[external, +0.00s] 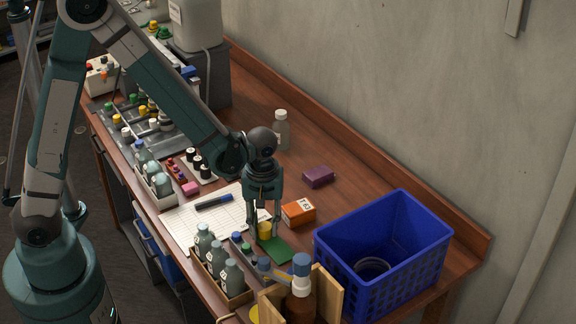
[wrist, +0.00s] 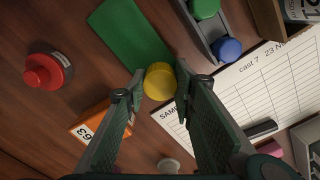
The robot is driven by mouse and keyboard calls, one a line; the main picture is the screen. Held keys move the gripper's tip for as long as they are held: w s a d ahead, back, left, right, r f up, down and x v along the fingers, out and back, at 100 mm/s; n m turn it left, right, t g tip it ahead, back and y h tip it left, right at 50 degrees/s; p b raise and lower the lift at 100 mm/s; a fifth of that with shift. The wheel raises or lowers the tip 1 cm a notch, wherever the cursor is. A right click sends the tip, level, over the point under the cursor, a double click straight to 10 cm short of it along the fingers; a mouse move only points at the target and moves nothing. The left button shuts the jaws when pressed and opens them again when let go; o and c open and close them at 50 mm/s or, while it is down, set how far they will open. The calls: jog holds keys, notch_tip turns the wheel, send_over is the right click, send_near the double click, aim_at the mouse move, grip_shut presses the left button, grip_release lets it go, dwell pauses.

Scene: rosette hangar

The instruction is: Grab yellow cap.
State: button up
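The yellow cap (wrist: 160,81) is a small round ribbed piece, seen between the tips of my gripper (wrist: 159,88) in the wrist view. In the external view the yellow cap (external: 265,230) stands low between the fingers of my gripper (external: 263,232), beside a green card. The fingers point down and straddle the cap, one on each side. They look open, with only a narrow space at each side of the cap. Whether either finger touches it is hard to tell.
The green card (external: 275,249) lies beside the cap. An orange box (external: 298,213), a white sheet (external: 185,226) and a crate of grey bottles (external: 233,293) are close by. A blue basket (external: 400,230) stands at the right. A red-capped bottle (wrist: 48,71) shows in the wrist view.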

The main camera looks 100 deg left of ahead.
aim_at(265, 226)
jog(key=shift+r, duration=0.15)
jog(key=shift+r+p, duration=0.6)
jog(key=shift+r, duration=4.25)
jog(key=shift+w, duration=0.1)
